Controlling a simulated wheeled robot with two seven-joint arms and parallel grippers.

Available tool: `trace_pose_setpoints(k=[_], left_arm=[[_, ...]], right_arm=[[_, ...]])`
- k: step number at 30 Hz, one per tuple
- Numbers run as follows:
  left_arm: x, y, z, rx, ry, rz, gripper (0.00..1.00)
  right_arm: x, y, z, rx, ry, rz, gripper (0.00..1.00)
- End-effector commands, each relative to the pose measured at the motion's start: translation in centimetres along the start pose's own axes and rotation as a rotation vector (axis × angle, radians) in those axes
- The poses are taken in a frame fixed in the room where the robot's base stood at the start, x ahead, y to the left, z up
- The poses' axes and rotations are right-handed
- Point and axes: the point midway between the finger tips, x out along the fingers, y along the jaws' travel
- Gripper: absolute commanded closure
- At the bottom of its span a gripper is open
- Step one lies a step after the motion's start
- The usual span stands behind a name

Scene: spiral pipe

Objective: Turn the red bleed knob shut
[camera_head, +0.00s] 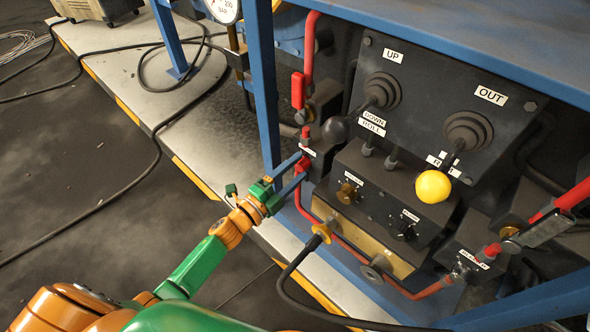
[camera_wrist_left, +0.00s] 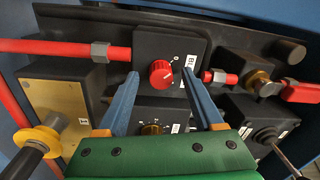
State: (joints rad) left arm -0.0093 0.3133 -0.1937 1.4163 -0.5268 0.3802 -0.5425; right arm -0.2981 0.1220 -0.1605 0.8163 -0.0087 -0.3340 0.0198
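The red bleed knob (camera_head: 303,163) is a small round knob on a dark block at the left end of the valve panel. In the left wrist view, the knob (camera_wrist_left: 161,73) has a white pointer mark and a partly covered white label to its right. My left gripper (camera_head: 296,169) reaches it from the left with its blue fingers spread. In the wrist view the fingers of my left gripper (camera_wrist_left: 159,76) lie on either side of the knob, with gaps showing. I cannot tell how far the fingertips overlap it in depth. My right gripper is not in view.
A red pipe (camera_head: 308,60) runs past a red-handled valve (camera_head: 297,90) above the knob. A blue post (camera_head: 265,90) stands left of the panel.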

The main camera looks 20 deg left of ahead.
Motion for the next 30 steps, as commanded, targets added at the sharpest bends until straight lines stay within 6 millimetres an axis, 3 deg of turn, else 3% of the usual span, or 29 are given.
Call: trace_pose_setpoints(k=[7,15,18,30], left_arm=[[-0.3,-0.1,0.0,0.0,0.0,0.0,0.32],[-5.7,0.0,0.0,-0.001,-0.001,0.003,0.32],[-6.8,0.0,0.0,-0.001,-0.001,0.001,0.32],[-7.1,0.0,0.0,0.0,0.0,-0.001,0.32]], right_arm=[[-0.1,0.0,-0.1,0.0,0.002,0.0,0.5],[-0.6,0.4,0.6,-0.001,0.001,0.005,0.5],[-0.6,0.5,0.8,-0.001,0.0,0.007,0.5],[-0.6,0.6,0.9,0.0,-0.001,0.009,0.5]])
